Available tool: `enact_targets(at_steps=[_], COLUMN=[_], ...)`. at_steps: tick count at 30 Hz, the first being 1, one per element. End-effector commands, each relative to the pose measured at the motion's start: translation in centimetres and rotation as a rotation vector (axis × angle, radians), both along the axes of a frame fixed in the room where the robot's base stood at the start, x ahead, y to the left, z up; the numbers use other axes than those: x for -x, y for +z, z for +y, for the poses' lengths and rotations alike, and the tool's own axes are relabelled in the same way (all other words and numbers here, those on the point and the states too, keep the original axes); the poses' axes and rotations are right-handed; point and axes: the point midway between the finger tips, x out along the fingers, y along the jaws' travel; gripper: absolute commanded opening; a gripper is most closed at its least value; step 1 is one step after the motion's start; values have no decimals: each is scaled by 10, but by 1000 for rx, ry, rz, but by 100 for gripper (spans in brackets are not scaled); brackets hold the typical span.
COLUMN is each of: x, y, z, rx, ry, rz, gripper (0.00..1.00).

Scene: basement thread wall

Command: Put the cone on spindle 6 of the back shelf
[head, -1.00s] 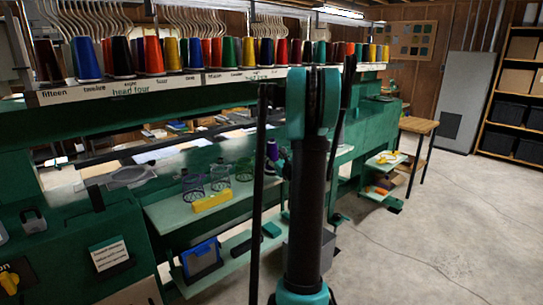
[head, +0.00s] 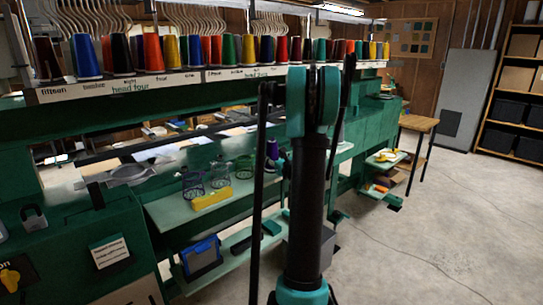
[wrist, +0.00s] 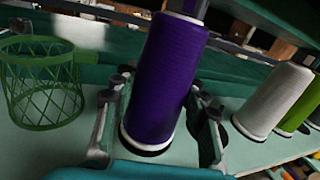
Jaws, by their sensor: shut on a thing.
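The purple cone (wrist: 165,80) stands between the two fingers of my gripper (wrist: 160,130) in the wrist view. The gripper is shut on it near its lower part. Its pale base rim shows over the pale green shelf surface; I cannot tell if it touches. In the head view the purple cone (head: 272,149) shows just left of my arm, which hides most of my gripper. A long rail (head: 160,84) with number-word labels carries a row of coloured cones along the top. I cannot make out a spindle marked 6.
A green wire basket (wrist: 40,85) stands left of the cone in the wrist view. A white cone (wrist: 272,100) and a green cone (wrist: 298,105) stand at right. A yellow block (head: 212,197) lies on the lower shelf. Open concrete floor (head: 430,220) lies to the right.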

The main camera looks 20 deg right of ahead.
Motion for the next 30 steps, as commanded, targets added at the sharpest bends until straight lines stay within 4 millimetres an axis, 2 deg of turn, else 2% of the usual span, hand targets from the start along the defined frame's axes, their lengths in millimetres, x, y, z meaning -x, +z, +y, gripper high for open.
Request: enact_targets(at_steps=[3,4,9,20,25,30], x=[0,0,0,4,26,62], y=[0,0,0,0,0,0], z=[0,0,0,-1,-3,-7], rx=[0,0,0,0,0,0], ry=[0,0,0,-1,-2,-4], rz=[0,0,0,0,0,0], gripper=[10,47,68,68,68,68])
